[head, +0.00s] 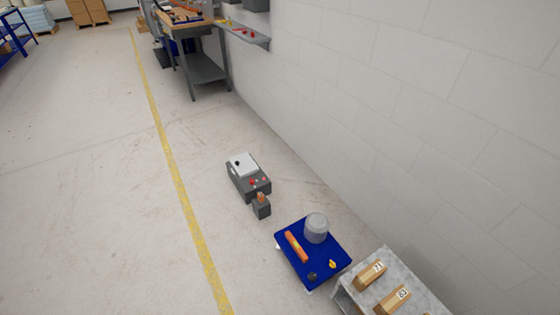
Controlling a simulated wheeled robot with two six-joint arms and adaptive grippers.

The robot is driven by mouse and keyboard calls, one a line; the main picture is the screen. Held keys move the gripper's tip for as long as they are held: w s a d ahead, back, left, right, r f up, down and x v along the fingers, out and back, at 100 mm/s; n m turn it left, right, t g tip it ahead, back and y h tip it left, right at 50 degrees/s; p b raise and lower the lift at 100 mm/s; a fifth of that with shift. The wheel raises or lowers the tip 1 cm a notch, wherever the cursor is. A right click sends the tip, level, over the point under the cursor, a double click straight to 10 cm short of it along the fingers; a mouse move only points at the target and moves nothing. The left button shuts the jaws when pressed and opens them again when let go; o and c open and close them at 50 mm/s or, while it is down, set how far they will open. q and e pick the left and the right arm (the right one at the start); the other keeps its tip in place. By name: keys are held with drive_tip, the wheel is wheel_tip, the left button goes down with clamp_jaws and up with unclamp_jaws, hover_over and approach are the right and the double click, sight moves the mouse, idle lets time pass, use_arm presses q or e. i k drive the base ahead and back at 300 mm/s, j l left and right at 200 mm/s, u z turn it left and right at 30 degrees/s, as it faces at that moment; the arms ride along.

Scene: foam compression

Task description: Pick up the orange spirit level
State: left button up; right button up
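A long orange bar (296,246) lies on the left part of a small blue-topped stand (318,262) at the bottom of the head view. It looks like a spirit level, but its vials are too small to make out. Some small orange items (186,13) also lie on the workbench at the far top; I cannot tell their shape well. Neither of my grippers is in view.
A grey bucket-like object (316,228) and small dark and yellow items share the blue stand. A grey table (350,287) with numbered wooden blocks stands to its right. A grey machine (248,178) stands behind. A white wall runs along the right; floor left is clear.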

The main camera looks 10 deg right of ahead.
sight(300, 252)
drive_tip(key=z, duration=0.35)
drive_tip(key=i+j+z, duration=0.2)
drive_tip(key=z, duration=0.2)
drive_tip(key=i+j+z, duration=0.15)
drive_tip(key=j+z, duration=0.25)
drive_tip(key=i+j+z, duration=0.1)
drive_tip(key=j+z, duration=0.3)
drive_tip(key=j, duration=0.1)
